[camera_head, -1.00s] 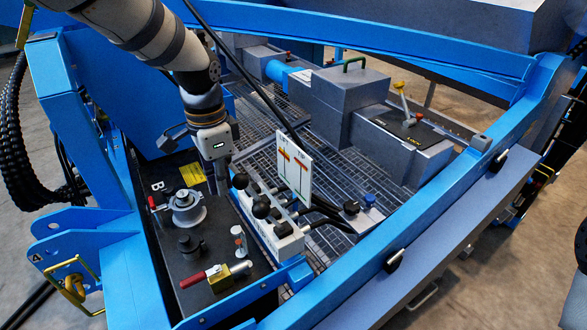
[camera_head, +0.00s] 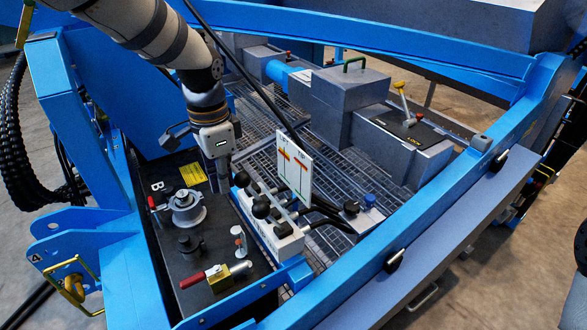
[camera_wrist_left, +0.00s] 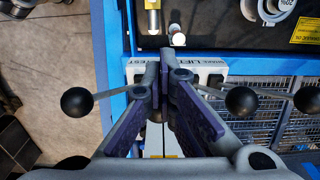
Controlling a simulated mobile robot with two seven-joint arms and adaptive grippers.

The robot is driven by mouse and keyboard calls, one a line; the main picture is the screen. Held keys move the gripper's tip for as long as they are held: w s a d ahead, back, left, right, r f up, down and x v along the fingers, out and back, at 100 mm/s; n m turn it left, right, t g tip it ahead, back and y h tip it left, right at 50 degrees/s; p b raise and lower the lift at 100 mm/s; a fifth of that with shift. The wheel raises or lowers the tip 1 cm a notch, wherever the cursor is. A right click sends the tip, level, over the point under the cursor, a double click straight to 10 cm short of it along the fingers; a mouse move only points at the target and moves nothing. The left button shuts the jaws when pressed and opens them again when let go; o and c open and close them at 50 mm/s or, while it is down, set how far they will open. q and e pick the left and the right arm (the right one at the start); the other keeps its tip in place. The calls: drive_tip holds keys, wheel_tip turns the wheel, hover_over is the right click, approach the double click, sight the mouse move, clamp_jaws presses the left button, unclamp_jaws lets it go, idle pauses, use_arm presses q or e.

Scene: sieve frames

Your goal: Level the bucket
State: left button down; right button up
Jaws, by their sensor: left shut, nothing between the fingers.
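A white control block (camera_head: 285,246) carries several levers with black knobs (camera_head: 261,207). In the left wrist view the block (camera_wrist_left: 205,68) bears lettering that seems to include LIFT. One knob (camera_wrist_left: 76,102) sits left of my fingers and another knob (camera_wrist_left: 243,101) sits right of them. My left gripper (camera_head: 223,183) hangs beside the far end of the lever row in the head view. In the left wrist view its fingers (camera_wrist_left: 165,62) are shut over the block between levers, with nothing held. I cannot tell whether they touch a lever. My right gripper is not in view. I cannot identify the bucket.
A white sign (camera_head: 294,168) with red arrows stands behind the levers. A dark panel (camera_head: 213,264) on the left carries a grey round fitting (camera_head: 187,208) and a red-handled valve (camera_head: 203,276). Blue frame beams (camera_head: 400,230) enclose the mesh deck (camera_head: 345,180).

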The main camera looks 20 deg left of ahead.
sight(240, 174)
use_arm(q)
drive_tip(key=shift+w+d+f+b, duration=0.1)
drive_tip(key=shift+w+d+b, duration=0.2)
drive_tip(key=shift+w+d, duration=0.6)
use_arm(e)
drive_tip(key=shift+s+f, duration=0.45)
use_arm(q)
drive_tip(key=shift+w, duration=0.15)
drive_tip(key=shift+w+d, duration=0.4)
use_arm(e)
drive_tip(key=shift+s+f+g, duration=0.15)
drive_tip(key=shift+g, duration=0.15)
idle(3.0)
use_arm(q)
drive_tip(key=shift+s+a, duration=0.1)
drive_tip(key=s+a+p, duration=0.2)
drive_tip(key=s+a, duration=0.2)
drive_tip(key=s, duration=0.1)
drive_tip(key=shift+s+a+p, duration=0.3)
drive_tip(key=shift+a+p, duration=0.05)
drive_tip(key=shift+p, duration=0.05)
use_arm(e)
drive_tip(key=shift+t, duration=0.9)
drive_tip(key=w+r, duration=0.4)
